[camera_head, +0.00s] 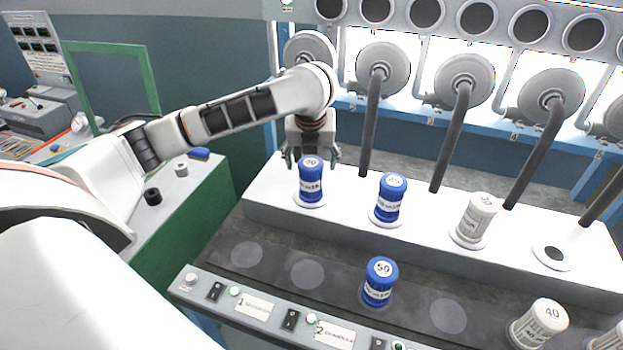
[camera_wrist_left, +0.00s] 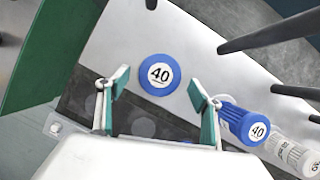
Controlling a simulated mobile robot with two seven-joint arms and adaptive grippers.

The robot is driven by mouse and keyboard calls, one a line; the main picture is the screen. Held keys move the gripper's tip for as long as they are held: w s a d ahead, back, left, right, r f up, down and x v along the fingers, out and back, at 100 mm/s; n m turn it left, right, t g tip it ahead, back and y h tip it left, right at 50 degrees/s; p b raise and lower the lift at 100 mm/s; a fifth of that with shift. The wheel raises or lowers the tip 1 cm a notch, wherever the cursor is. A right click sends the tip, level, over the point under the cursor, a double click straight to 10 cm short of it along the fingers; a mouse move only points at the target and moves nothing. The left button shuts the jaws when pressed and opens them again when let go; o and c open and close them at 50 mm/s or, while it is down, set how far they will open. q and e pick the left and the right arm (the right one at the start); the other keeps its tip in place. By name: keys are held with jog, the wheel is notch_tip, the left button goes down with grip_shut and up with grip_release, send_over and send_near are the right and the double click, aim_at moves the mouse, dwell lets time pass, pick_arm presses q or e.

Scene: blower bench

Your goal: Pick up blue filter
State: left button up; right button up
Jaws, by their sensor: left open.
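A blue filter (camera_head: 310,187) stands upright in the leftmost place of the white bench ledge. Its round top, marked 40, shows in the left wrist view (camera_wrist_left: 159,75). My left gripper (camera_head: 311,154) is open at the top of this filter, pointing down, its fingers apart on either side. In the left wrist view, the filter top lies between the green fingertips (camera_wrist_left: 158,80), with gaps on both sides. A second blue filter (camera_head: 387,205) stands to its right on the ledge. A third, marked 50 (camera_head: 378,285), stands on the dark front strip. My right gripper is not in view.
A white filter (camera_head: 475,222) stands further right on the ledge, beside an empty place (camera_head: 553,254). Another white filter (camera_head: 541,322) stands at the front right. Grey hoses (camera_head: 450,140) rise behind the ledge. A green-sided table (camera_head: 205,205) is at left.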

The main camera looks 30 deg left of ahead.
pick_arm(q)
jog(key=x, duration=0.4)
jog(key=shift+a+f, duration=0.1)
jog(key=shift+f, duration=0.1)
jog(key=c, duration=1.3)
jog(key=shift+r, duration=0.2)
